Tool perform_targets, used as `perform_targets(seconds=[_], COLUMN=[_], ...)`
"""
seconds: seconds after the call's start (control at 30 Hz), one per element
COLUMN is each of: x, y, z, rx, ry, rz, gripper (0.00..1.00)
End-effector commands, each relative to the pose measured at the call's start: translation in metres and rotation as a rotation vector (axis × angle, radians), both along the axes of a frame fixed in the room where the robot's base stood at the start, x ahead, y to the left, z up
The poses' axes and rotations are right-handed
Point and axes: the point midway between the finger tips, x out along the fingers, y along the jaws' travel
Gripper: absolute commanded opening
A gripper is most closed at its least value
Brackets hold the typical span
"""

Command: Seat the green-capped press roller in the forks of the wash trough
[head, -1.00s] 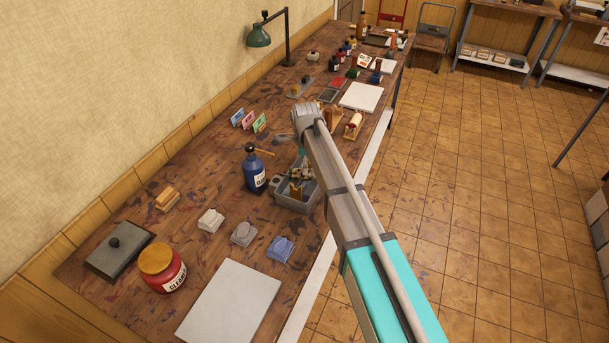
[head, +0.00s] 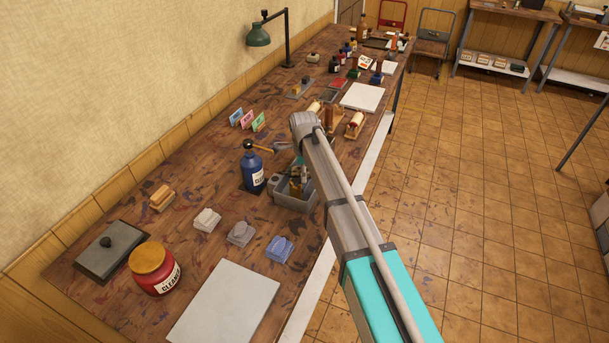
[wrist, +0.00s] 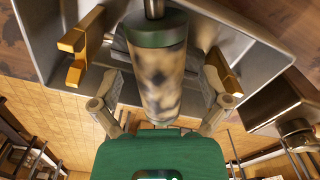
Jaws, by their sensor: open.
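The press roller (wrist: 161,75), a mottled grey and cream cylinder with a dark green cap and a metal shaft end, lies between my gripper's spread fingers in the wrist view. My gripper (wrist: 163,88) is open, one finger on each side of the roller, with gaps visible. The grey wash trough (wrist: 235,28) is behind the roller, with brass forks at left (wrist: 76,47) and right (wrist: 222,72). Whether the roller rests in the forks I cannot tell. In the head view, my arm partly covers the trough (head: 296,207), and my gripper (head: 300,178) is over it.
A blue bottle (head: 252,168) stands close to the trough's left. Three small blocks, a red jar (head: 154,270) and a pale slab (head: 225,302) lie nearer. Another roller on a wooden stand (head: 354,124) is beyond my arm. The floor at right is clear.

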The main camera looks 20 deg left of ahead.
Motion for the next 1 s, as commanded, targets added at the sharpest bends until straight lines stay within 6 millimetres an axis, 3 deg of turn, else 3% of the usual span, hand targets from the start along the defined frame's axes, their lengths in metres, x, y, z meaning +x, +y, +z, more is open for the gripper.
perform_targets(seconds=[0.47,0.9,1.0], x=[0.0001,0.0001,0.0001], y=[-0.0003,-0.0004,-0.0004], z=[0.0004,0.0004,0.0003], rx=[0.0,0.0,0.0], ry=[0.0,0.0,0.0], rz=[0.0,-0.001,0.0], gripper=[0.96,0.14,0.0])
